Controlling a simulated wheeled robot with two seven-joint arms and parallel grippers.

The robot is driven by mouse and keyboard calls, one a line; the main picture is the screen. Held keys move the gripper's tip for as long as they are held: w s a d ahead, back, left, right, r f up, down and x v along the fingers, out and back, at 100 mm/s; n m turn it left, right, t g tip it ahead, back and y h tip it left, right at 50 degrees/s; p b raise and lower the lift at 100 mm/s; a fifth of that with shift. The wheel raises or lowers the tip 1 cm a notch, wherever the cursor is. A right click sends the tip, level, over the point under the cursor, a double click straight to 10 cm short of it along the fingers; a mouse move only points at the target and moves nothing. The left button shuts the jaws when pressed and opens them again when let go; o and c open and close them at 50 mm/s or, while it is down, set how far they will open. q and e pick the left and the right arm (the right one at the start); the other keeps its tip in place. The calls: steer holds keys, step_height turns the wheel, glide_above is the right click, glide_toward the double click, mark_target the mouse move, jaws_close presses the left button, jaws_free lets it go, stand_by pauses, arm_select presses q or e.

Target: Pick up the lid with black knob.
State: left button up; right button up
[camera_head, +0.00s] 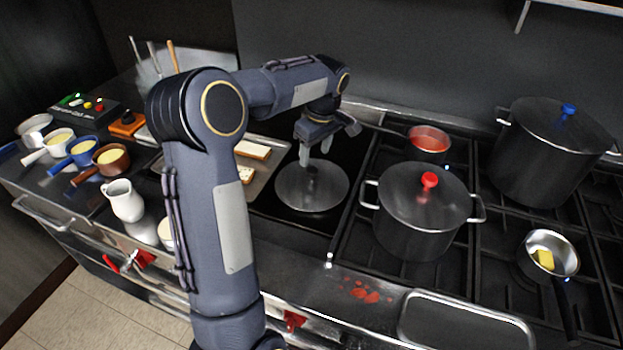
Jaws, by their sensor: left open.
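The lid with the black knob (316,200) is a round grey metal disc lying flat on the dark cooktop, left of the burner grates. Its small dark knob shows near its middle. My left gripper (315,154) hangs over the far part of the lid, fingers pointing down and apart, with nothing between them. The fingertips look above the knob and not touching it, though the exact gap is hard to tell. My right gripper is not in view.
A large pot with a red-knobbed lid (405,207) stands close to the right. Behind it is a pan of red sauce (429,143). A tall pot with a blue knob (543,160) and a small saucepan (533,262) are farther right. A tray with bread (276,157) lies left.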

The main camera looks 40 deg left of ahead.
mark_target(312, 170)
arm_select(q)
steer(key=shift+w+f, duration=0.1)
steer(key=shift+f, duration=0.3)
steer(key=f+p, duration=0.1)
steer(key=f, duration=0.2)
steer(key=a+f, duration=0.1)
steer(key=f, duration=0.2)
steer(key=shift+a+f+p, duration=0.15)
steer(key=shift+f+p, duration=0.2)
steer(key=shift+f, duration=0.05)
steer(key=shift+c, duration=0.4)
steer(key=shift+w+r, duration=0.1)
jaws_close()
